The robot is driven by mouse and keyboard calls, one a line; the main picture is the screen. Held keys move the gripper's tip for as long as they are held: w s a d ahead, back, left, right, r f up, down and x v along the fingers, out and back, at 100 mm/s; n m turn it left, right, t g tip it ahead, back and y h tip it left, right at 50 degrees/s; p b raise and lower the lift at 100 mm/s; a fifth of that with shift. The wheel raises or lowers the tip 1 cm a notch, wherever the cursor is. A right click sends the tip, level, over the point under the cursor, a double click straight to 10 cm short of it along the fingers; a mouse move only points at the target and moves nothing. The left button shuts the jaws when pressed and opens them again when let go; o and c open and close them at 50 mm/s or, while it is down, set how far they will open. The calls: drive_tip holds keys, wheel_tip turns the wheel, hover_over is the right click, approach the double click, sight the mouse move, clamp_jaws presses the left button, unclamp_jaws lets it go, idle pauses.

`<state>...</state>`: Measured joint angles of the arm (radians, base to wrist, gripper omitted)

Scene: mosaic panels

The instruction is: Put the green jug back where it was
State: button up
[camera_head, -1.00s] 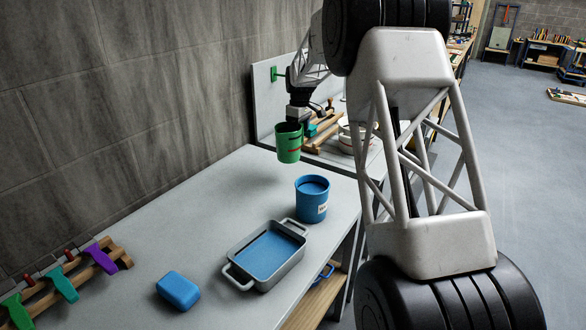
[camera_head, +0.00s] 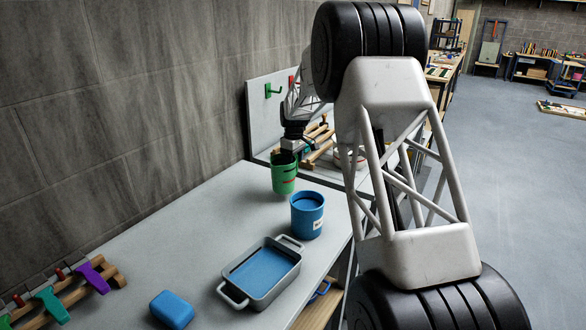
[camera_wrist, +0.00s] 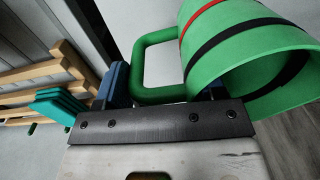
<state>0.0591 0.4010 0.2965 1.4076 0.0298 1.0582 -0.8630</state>
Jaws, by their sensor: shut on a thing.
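The green jug (camera_head: 284,181) is in the head view, over the far end of the grey worktop, beyond the blue pot. It is upright and has red and black bands. My gripper (camera_head: 288,152) is shut on it from above and behind. In the wrist view the jug's body (camera_wrist: 226,42) fills the upper right, with its mouth to the right. Its loop handle (camera_wrist: 148,60) lies by the fingers of my gripper (camera_wrist: 166,92). I cannot tell whether the jug's base touches the worktop.
A grey tray (camera_head: 234,293) with blue contents, a blue block (camera_head: 172,310) and a wooden rack (camera_head: 118,279) are nearer. A panel with a green hook (camera_head: 272,91) stands behind.

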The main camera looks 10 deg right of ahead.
drive_tip(key=shift+f, duration=1.6)
drive_tip(key=shift+f, duration=0.15)
drive_tip(key=o, duration=1.4)
drive_tip(key=shift+o, duration=0.2)
drive_tip(key=r, duration=1.2)
drive_tip(key=shift+w+d+r, duration=0.15)
drive_tip(key=shift+d+r, duration=0.05)
